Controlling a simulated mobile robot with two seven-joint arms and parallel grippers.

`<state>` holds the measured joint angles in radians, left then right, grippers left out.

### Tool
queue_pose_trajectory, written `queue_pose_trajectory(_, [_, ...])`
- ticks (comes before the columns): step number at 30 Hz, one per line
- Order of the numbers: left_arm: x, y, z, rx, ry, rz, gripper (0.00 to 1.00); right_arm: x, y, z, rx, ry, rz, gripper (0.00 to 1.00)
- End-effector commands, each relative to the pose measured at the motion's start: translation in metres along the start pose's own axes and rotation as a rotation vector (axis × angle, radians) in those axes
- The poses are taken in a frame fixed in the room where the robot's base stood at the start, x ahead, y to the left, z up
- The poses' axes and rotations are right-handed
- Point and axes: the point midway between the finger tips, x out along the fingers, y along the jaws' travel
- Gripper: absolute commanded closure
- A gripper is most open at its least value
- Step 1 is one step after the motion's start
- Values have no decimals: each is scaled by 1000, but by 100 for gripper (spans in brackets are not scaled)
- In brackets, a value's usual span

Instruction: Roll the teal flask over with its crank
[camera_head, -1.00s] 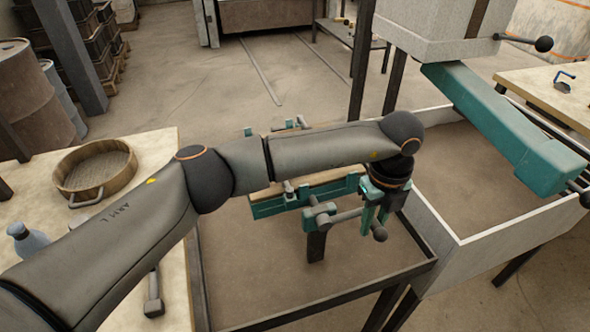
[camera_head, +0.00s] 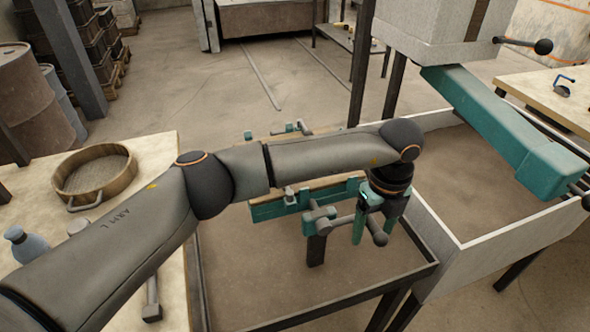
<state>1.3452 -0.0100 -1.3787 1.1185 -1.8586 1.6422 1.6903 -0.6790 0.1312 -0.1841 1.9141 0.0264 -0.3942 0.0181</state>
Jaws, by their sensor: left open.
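The teal flask (camera_head: 271,209) sits in the middle of the view on a dark frame stand. My left forearm crosses in front of it and hides much of it. Its crank shows at the near right side: a teal block with a grey bar (camera_head: 342,221) that ends in a dark knob (camera_head: 379,239). My left gripper (camera_head: 368,232) points down with its teal fingers apart, at the outer part of the crank near the knob. One finger passes in front of the bar. I cannot tell whether the fingers touch it. My right gripper is not in view.
A wooden table (camera_head: 158,150) on the left holds a round sieve (camera_head: 97,175), a grey-blue bottle (camera_head: 28,243) and a tool. A pale bin (camera_head: 448,262) stands right of the flask, with a long teal beam (camera_head: 505,130) above it. A dark rail (camera_head: 345,299) runs in front.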

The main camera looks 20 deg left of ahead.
Motion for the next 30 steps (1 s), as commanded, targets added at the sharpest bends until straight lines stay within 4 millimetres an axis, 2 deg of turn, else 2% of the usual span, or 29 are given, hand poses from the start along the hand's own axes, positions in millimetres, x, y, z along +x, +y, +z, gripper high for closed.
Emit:
queue_pose_trajectory(21, [-65,0,-27,1,-1,0,25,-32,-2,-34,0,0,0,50])
queue_pose_trajectory(30, [-70,0,-30,0,0,0,25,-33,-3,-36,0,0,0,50])
